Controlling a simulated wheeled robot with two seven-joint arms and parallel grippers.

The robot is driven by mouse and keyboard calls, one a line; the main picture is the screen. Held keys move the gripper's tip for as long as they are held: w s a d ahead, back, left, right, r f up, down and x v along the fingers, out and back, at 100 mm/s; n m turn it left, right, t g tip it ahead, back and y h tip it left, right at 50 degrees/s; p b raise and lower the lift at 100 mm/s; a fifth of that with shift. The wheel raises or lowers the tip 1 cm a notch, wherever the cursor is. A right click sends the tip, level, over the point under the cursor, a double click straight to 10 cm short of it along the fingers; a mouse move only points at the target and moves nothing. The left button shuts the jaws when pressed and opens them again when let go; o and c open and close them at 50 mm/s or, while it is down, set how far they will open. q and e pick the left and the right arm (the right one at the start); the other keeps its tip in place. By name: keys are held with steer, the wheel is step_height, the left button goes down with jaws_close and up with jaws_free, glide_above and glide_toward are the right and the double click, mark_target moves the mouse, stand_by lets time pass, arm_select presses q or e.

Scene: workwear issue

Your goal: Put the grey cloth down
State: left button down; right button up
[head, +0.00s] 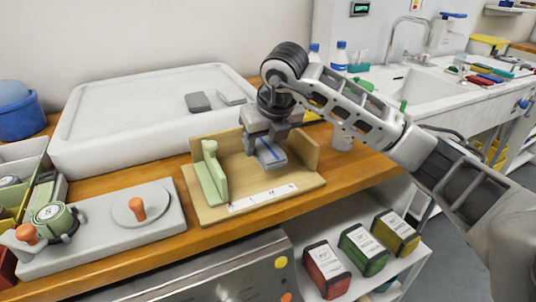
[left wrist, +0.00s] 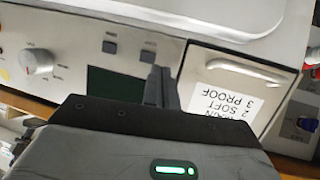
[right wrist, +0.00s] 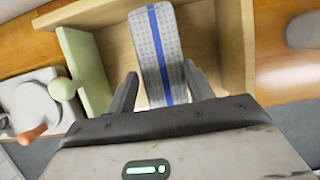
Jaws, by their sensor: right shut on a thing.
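The grey cloth (head: 270,153) is a small folded pad with a blue stripe. It also shows in the right wrist view (right wrist: 157,50), between the fingers. My right gripper (head: 264,138) is shut on it and holds it over the wooden holder (head: 262,207), between the green upright piece (head: 213,172) and the wooden side wall (head: 300,150). I cannot tell whether the cloth touches the holder's floor. My left gripper (left wrist: 162,88) shows only in the left wrist view. Its fingers are close together with nothing between them, in front of a panel with a knob.
A large white lidded unit (head: 130,115) stands behind, with two small grey pieces on top. A grey plate (head: 110,235) with orange knobs lies left of the holder. Red, green and yellow boxes (head: 362,250) stand on a lower shelf. A sink (head: 410,85) is at the back right.

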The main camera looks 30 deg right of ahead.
mark_target(270, 146)
steer(key=f, duration=0.2)
steer(key=d+f, duration=0.1)
steer(key=shift+w+f+p, duration=0.25)
steer(key=shift+f+p, duration=0.05)
steer(key=shift+p, duration=0.05)
steer(key=shift+f, duration=0.4)
steer(key=o, duration=1)
steer(key=shift+c, duration=0.2)
steer(key=v, duration=1.2)
